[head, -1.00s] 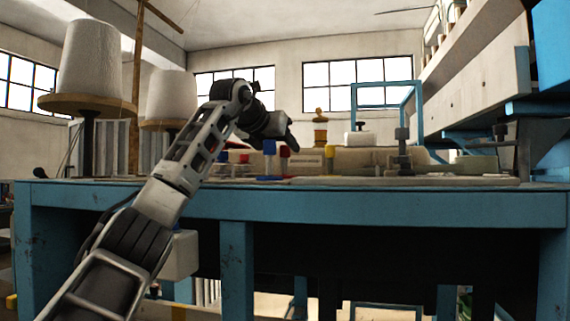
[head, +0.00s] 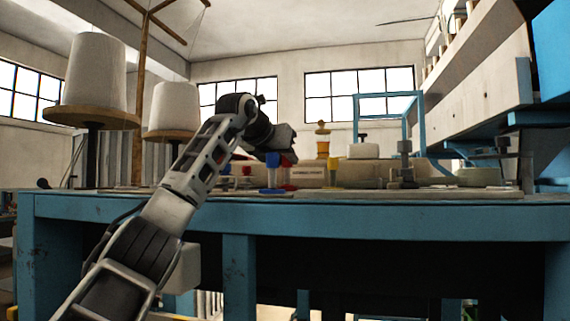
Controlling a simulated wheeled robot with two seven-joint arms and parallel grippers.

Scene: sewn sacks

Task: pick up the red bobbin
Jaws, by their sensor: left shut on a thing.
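The red bobbin (head: 288,161) stands on the blue workbench, just right of a blue bobbin (head: 272,160). Its red lower end shows near the bench top. My left gripper (head: 287,154) comes down over the red bobbin's upper part and is shut on it; the fingers are dark and small, and they hide part of the bobbin. I cannot tell whether the bobbin's base is clear of the bench. My right gripper is not in view.
The blue workbench (head: 400,218) spans the view. Another small red piece (head: 247,170) lies behind my left arm. Large white thread cones (head: 97,72) stand at the left.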

